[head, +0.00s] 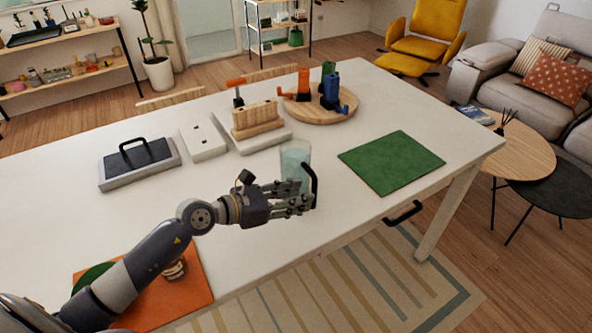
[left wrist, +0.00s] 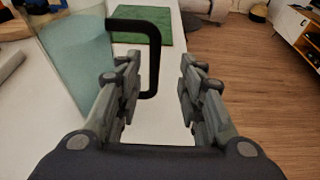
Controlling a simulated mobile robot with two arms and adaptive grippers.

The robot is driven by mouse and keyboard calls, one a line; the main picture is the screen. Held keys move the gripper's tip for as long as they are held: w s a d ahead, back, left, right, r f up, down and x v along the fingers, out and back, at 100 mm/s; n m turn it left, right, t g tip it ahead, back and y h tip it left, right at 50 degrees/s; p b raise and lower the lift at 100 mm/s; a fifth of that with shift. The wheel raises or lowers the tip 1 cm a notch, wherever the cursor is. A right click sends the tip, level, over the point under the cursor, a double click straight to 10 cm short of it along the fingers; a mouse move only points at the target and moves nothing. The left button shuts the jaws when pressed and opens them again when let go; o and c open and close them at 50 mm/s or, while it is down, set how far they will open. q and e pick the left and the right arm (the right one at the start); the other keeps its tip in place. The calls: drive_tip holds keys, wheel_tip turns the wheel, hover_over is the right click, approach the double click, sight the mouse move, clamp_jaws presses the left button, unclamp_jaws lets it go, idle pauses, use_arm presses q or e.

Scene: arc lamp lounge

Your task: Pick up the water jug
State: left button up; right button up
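The water jug (head: 295,156) is a clear, bluish-green vessel with a black handle (head: 314,184). It stands upright on the white table, near its front edge. In the left wrist view the jug (left wrist: 72,62) is at the upper left, and its black handle (left wrist: 155,60) reaches to the right, ahead of and partly between my fingers. My left gripper (head: 303,198) is beside the jug at handle height. In the left wrist view my left gripper (left wrist: 158,75) is open, with a clear gap between the fingers. My right gripper is in neither view.
A green mat (head: 391,162) lies to the jug's right. Behind the jug are a wooden block on a pale base (head: 257,118) and a round wooden board (head: 320,112) with coloured grinders. An orange mat (head: 190,285) lies at the front left, under my left arm.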

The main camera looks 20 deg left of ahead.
sight(315, 188)
use_arm(q)
drive_tip(key=shift+w+d+f, duration=0.2)
drive_tip(key=shift+w+d, duration=0.1)
drive_tip(key=shift+w, duration=0.25)
drive_tip(key=shift+w+d+p, duration=0.15)
drive_tip(key=shift+w+p, duration=0.15)
drive_tip(key=p+x, duration=0.1)
drive_tip(key=x, duration=0.3)
drive_tip(key=shift+w+f, duration=0.1)
drive_tip(key=shift+w, duration=0.05)
drive_tip(key=shift+w+f, duration=0.15)
drive_tip(key=shift+c, duration=0.6)
clamp_jaws()
drive_tip(key=shift+w+r, duration=0.1)
drive_tip(key=shift+r, duration=0.15)
